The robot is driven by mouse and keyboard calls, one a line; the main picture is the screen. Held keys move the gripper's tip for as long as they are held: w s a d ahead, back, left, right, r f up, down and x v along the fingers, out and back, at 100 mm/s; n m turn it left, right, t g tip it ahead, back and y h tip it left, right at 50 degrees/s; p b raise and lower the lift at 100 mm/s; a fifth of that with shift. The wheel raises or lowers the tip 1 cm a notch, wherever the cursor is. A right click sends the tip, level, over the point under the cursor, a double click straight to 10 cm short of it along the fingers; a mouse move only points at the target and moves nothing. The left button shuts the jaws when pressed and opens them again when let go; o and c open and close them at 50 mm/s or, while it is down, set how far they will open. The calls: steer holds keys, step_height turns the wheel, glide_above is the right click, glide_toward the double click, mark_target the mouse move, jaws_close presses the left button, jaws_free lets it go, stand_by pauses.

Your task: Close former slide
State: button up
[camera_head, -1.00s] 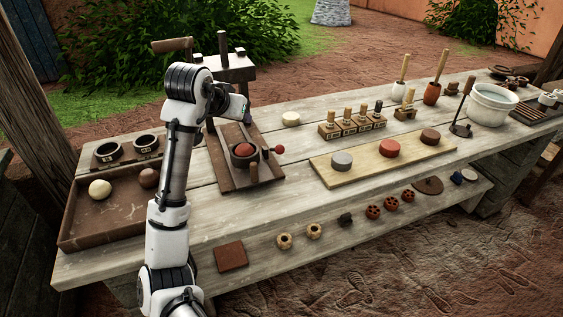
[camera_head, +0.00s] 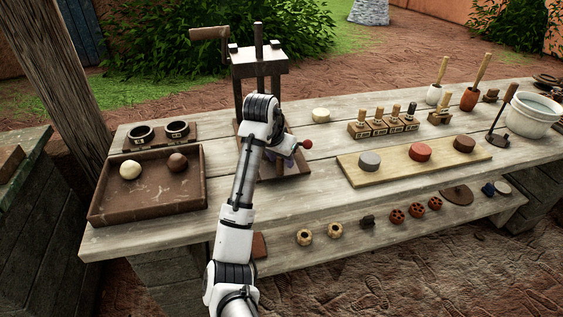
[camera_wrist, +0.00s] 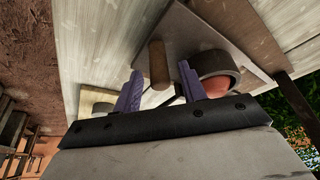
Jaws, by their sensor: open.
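The former is a dark wooden frame (camera_head: 262,60) with a base plate (camera_head: 298,166) at the middle of the bench. My arm hides most of its slide and cup in the head view. In the wrist view, a round cup (camera_wrist: 231,72) holds reddish clay (camera_wrist: 205,62). A brown upright handle (camera_wrist: 158,62) stands on the plate beside the cup. My gripper (camera_wrist: 160,85) is open, its purple fingers on either side of the handle in that view; contact cannot be told.
A brown tray (camera_head: 150,205) with two balls lies left of the former. A pale board (camera_head: 395,178) with coloured discs and a row of stamps (camera_head: 384,128) lie to the right. The bench front is mostly clear there.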

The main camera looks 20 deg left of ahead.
steer(key=shift+x, duration=0.9)
jaws_close()
